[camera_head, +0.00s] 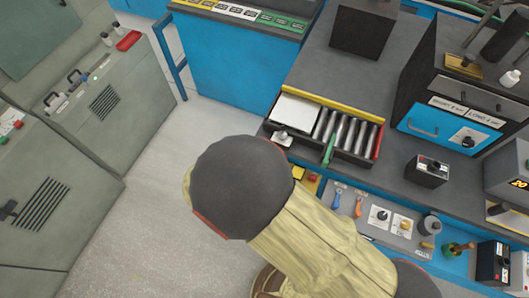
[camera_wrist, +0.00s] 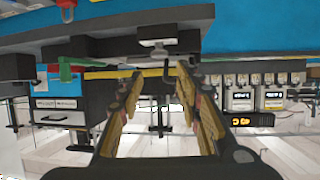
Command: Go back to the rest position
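My gripper (camera_wrist: 160,75) shows in the wrist view with its two tan fingers apart and nothing held between them. In the head view my tan arm with its dark round joint crosses the lower middle, and the gripper itself cannot be made out there. A black tray (camera_head: 377,158) on the grey bench holds a row of several grey cylinders (camera_head: 343,131) and a white panel (camera_head: 296,112). A green handle-like piece (camera_head: 329,149) lies at the tray's front. The wrist view looks upside down, with the bench structure beyond the fingers.
Grey cabinets (camera_head: 110,100) stand at the left. Pale floor (camera_head: 135,215) lies open between them and the bench. A small black box (camera_head: 428,170) and a black-and-blue unit (camera_head: 440,105) stand on the bench at right. A lower shelf (camera_head: 385,222) carries tools and knobs.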

